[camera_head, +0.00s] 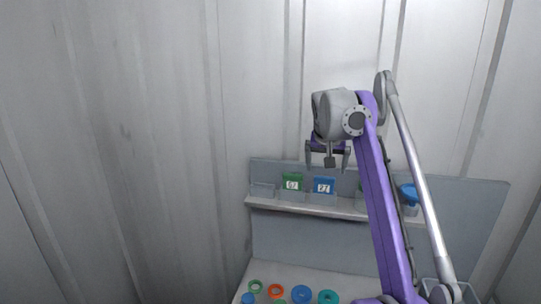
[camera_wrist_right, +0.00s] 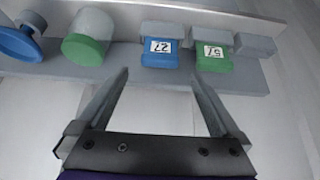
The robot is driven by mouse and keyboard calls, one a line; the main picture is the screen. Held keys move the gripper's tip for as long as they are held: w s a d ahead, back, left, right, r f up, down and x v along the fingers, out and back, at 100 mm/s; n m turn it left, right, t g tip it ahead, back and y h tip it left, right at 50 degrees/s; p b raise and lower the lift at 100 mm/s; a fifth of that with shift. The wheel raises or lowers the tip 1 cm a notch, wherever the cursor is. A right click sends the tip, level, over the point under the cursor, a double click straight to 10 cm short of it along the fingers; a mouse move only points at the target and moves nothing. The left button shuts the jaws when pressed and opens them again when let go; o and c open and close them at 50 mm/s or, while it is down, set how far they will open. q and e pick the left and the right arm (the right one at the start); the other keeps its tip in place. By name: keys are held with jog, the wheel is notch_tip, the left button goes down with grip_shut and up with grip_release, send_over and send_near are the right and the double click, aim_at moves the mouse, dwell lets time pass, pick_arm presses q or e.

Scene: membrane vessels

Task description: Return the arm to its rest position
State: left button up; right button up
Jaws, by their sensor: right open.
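My right arm is purple and grey and comes up from the bottom right in the head view. Its gripper (camera_head: 327,162) hangs fingers-down in front of the upper part of the shelf board. In the right wrist view the gripper (camera_wrist_right: 160,85) is open, with nothing between its two fingers. The shelf with a green labelled vessel and a blue labelled vessel lies beyond the fingertips. My left gripper is not in view.
The shelf (camera_head: 345,213) holds a green vessel (camera_head: 292,182), a blue vessel (camera_head: 324,185) and a blue funnel-like piece (camera_head: 409,194). Below, a table has an orange ring (camera_head: 276,291), a green ring (camera_head: 256,286), a blue ring (camera_head: 301,294) and a teal ring (camera_head: 328,297). Corrugated walls stand behind and left.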

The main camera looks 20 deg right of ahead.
jog(key=s+a+f+n+y, duration=0.2)
jog(key=s+a+f+n, duration=0.1)
jog(key=s+a+f, duration=0.75)
jog(key=s+a+f+n, duration=0.1)
jog(key=s+a+f, duration=0.3)
jog(key=s+f, duration=0.6)
jog(key=s+a+f+n+t+y, duration=0.1)
jog(key=s+a+f, duration=0.3)
jog(key=s+f, duration=0.6)
notch_tip(320, 180, down, 3)
jog(key=shift+r+n, duration=0.2)
jog(key=shift+n, duration=0.4)
